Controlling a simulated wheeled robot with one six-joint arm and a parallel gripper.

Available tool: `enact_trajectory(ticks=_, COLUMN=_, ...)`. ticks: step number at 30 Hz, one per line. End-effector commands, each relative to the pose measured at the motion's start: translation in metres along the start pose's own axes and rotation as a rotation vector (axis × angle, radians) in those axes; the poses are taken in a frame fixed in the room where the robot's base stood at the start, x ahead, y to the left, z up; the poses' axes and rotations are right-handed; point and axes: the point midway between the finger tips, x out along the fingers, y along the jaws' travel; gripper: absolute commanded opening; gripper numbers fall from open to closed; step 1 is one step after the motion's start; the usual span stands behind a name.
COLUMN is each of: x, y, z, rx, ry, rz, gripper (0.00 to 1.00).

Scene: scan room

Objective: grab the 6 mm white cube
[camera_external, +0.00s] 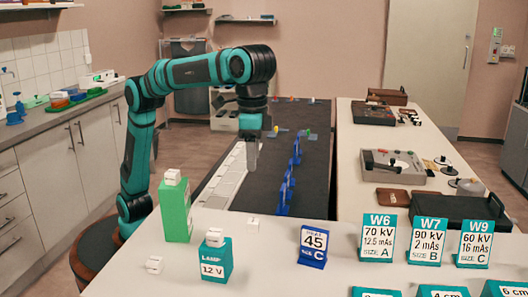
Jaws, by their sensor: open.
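Several small white cubes with dark marks are in view, and the marks are too small to read, so I cannot tell which is the 6 mm one. One white cube (172,177) sits on top of a tall green block (175,212). A second white cube (214,237) sits on a teal block marked LAMP 12 V (216,262). A third white cube (154,265) lies on the light front table. My gripper (252,162) points down, open, beyond these cubes, over the right edge of a row of white panels.
A row of white panels (225,180) and a line of blue upright pieces (287,188) lie on the dark surface. A blue HEAT 45 sign (313,245) and teal kV signs (377,238) stand to the right. The front table (270,270) is clear in the middle.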

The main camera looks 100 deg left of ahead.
Motion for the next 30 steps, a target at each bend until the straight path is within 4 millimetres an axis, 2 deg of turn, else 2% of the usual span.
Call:
enact_trajectory(ticks=5, x=0.015, y=0.002, z=0.001, rx=-0.001, ry=-0.007, rz=-0.006, gripper=0.53)
enact_trajectory(ticks=21, x=0.106, y=0.001, z=0.002, rx=-0.001, ry=-0.006, rz=-0.005, gripper=0.53)
enact_trajectory(ticks=30, x=0.127, y=0.001, z=0.002, rx=-0.001, ry=-0.004, rz=-0.004, gripper=0.53)
